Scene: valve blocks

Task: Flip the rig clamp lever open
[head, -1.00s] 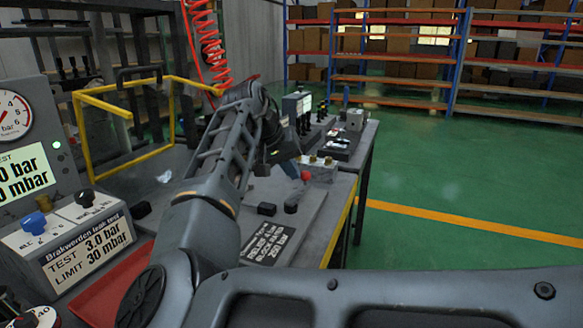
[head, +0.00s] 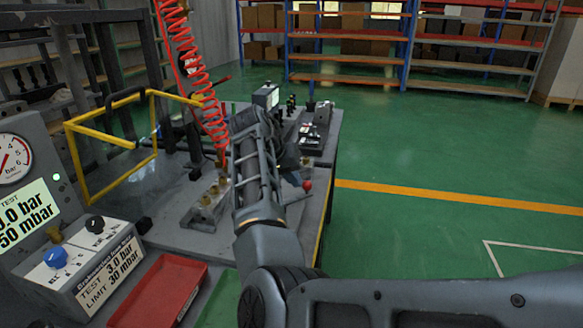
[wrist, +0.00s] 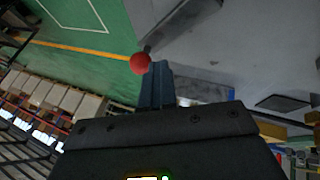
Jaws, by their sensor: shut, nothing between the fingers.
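The rig clamp lever's red ball knob (head: 307,185) shows just right of my forearm, near the bench's right edge. In the wrist view the red knob (wrist: 140,63) sits on a short dark rod, seen against the green floor beside the bench. My gripper (wrist: 158,72) is shut and empty. Its fingertips are right beside the knob; I cannot tell whether they touch. In the head view my gripper (head: 294,166) is partly hidden by my arm, just above and left of the knob. My arm hides the lever's base.
A valve block (head: 207,204) with brass fittings stands on the bench left of my arm. A red tray (head: 160,296), a test box (head: 88,268) and a yellow frame (head: 110,125) are further left. A red coiled hose (head: 200,85) hangs behind. Green floor at right is clear.

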